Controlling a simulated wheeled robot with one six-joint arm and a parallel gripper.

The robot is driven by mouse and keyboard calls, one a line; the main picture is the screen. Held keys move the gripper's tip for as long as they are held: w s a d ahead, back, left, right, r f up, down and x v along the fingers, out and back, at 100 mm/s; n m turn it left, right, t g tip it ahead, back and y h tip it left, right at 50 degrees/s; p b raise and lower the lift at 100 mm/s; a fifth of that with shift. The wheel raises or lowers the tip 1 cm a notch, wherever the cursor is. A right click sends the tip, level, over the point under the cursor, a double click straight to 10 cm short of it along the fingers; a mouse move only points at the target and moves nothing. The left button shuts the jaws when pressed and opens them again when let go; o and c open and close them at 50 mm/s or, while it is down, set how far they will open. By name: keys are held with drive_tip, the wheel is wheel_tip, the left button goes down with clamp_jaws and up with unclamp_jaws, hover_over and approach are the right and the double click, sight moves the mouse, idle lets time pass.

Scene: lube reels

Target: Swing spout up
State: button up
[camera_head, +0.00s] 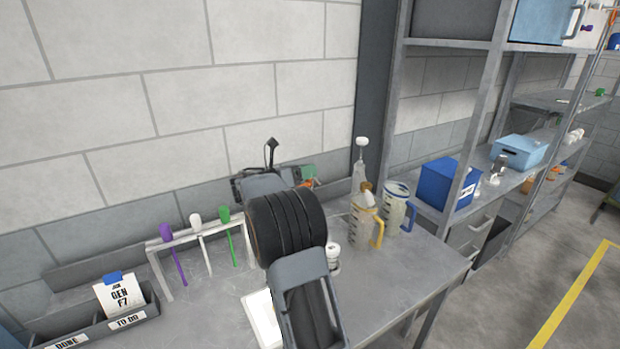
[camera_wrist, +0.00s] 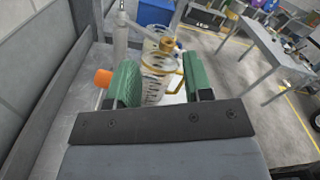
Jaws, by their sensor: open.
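A clear measuring jug (camera_head: 362,225) with a yellow handle stands on the grey bench. It also shows in the wrist view (camera_wrist: 158,66), framed between my fingers. A tan spout piece (camera_head: 366,189) sits on its top and also shows in the wrist view (camera_wrist: 168,45); I cannot tell its exact angle. My gripper (camera_wrist: 163,84) is open, with a green pad on each side and nothing held. In the head view my gripper (camera_head: 309,175) is left of the jug, partly hidden by my dark arm. I cannot tell whether either finger touches anything.
A clear jug (camera_head: 397,207) with a blue handle stands right of the yellow-handled one. A tall white-topped container (camera_head: 360,165) stands behind. A rack (camera_head: 180,238) with purple, white and green pieces is at left. A blue bin (camera_head: 450,184) sits on the shelving.

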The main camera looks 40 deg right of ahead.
drive_tip(key=s+a+r+b, duration=0.2)
drive_tip(key=s+a+r, duration=0.3)
drive_tip(key=s, duration=0.3)
drive_tip(key=shift+s+a+r, duration=0.3)
drive_tip(key=shift+a, duration=0.2)
drive_tip(key=shift+a, duration=0.15)
